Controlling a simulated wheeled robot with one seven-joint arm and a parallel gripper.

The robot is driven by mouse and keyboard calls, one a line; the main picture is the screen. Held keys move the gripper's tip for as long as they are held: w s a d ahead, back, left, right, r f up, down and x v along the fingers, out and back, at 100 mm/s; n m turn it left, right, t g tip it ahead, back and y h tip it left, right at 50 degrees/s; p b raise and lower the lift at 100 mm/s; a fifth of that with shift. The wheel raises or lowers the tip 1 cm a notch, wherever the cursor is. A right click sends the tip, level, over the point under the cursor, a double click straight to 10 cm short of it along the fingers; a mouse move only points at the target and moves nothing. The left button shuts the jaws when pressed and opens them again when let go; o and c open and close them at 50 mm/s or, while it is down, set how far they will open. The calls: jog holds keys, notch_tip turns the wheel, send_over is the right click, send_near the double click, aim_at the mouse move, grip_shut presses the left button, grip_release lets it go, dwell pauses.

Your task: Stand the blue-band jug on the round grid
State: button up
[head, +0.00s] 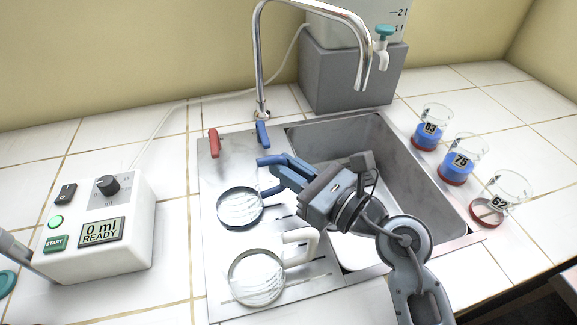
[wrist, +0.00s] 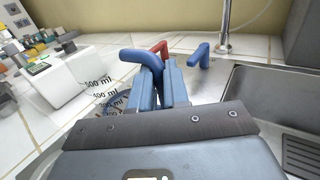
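The blue-band jug (head: 240,208), clear with a blue handle, stands upright on the steel drainboard left of the sink basin. In the wrist view its marked wall (wrist: 108,98) shows left of the fingers. My gripper (head: 275,168) is at the jug's handle; in the wrist view the fingers (wrist: 161,88) are close together with the blue handle (wrist: 142,62) filling the narrow gap between them.
A white-handled jug (head: 256,277) stands close in front on the drainboard. A tall faucet (head: 258,60) with red (head: 214,143) and blue levers rises behind. Beakers (head: 457,162) stand right of the basin, a dispenser box (head: 100,228) to the left, a grey block (head: 350,75) behind.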

jog(key=o, duration=0.4)
jog(key=shift+f+b, duration=0.15)
jog(key=shift+b, duration=0.15)
